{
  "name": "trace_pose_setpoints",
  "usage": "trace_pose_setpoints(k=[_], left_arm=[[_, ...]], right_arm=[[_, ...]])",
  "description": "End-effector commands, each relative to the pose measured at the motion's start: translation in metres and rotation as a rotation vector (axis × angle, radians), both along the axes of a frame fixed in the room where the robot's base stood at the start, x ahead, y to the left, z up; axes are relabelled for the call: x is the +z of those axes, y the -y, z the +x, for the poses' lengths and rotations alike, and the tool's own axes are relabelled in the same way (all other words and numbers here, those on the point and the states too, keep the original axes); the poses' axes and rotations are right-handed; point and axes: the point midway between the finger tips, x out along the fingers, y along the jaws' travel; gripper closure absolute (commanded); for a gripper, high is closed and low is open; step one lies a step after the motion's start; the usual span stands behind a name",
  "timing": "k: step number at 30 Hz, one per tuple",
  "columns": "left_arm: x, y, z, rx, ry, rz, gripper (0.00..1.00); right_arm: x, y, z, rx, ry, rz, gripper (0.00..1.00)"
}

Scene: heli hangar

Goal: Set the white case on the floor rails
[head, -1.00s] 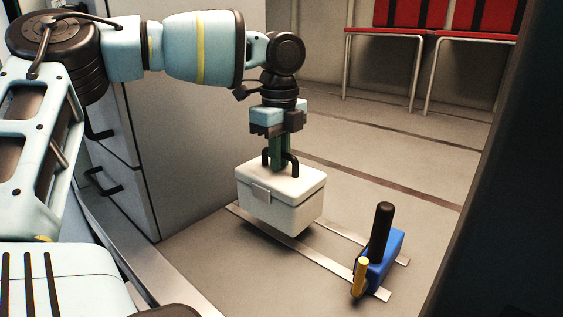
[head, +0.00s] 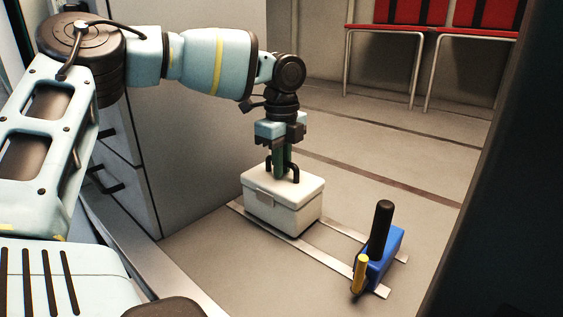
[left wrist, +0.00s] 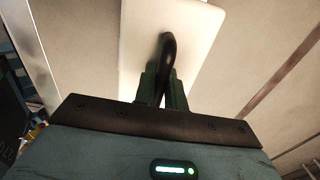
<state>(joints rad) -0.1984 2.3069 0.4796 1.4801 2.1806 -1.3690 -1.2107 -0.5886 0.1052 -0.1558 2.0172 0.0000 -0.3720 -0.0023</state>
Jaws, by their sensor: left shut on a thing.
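The white case (head: 283,208), a lidded box with a front latch and a black handle on top, is upright at the left end of the floor rails (head: 325,255). Its underside is at or very close to the rails; I cannot tell for sure if it touches. My left gripper (head: 283,168) points down from above and is shut on the case's handle. The left wrist view shows the dark handle (left wrist: 168,55) between the gripper fingers (left wrist: 162,92), with the white lid (left wrist: 185,30) beyond. My right gripper is not in view.
A blue tool-like object (head: 383,255) with a black upright handle and a yellow part stands on the right end of the rails. A grey cabinet (head: 195,120) is close on the left. Red seats (head: 390,35) stand at the back. The floor behind the case is clear.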

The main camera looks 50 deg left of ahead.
Motion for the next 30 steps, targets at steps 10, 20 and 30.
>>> trace_pose_setpoints(k=[10,20,30], left_arm=[[-0.003,0.0,0.0,0.0,0.0,0.0,0.8],[-0.003,0.0,0.0,0.0,0.0,0.0,0.66],[0.029,0.0,0.001,0.001,0.004,-0.001,0.66]], right_arm=[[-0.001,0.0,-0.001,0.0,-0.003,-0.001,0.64],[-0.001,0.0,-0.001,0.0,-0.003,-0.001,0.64],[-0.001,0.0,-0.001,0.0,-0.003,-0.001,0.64]])
